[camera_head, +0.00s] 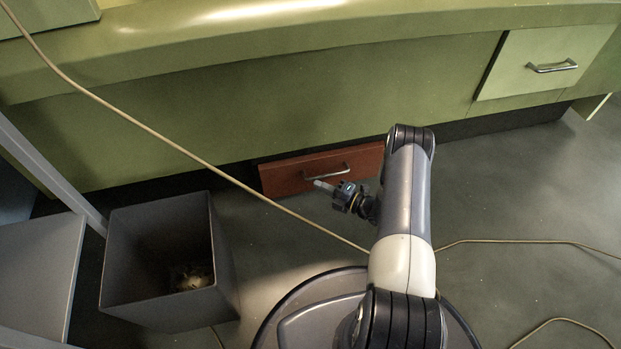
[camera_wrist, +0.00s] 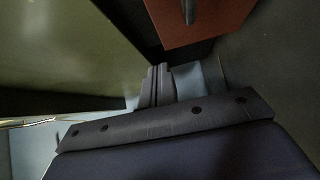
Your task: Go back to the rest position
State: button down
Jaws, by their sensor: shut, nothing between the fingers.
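My gripper (camera_head: 323,186) is low in front of the green counter, at the end of my bent arm. Its fingertips point left in the head view, in front of the red-brown drawer (camera_head: 285,178). In the wrist view the fingers of my gripper (camera_wrist: 157,82) are together with nothing between them. The drawer also shows at the top of the wrist view (camera_wrist: 225,22). Its metal handle (camera_head: 341,171) is close to the gripper in the head view. I cannot tell the exact gap.
A dark open bin (camera_head: 222,250) with something pale inside stands on the floor at left. The green counter (camera_head: 250,105) runs across the back, with a light green drawer (camera_head: 510,75) at right. A thin cable (camera_head: 150,128) crosses the view. Grey floor at right is mostly clear.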

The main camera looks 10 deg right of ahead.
jog(key=shift+v, duration=1.5)
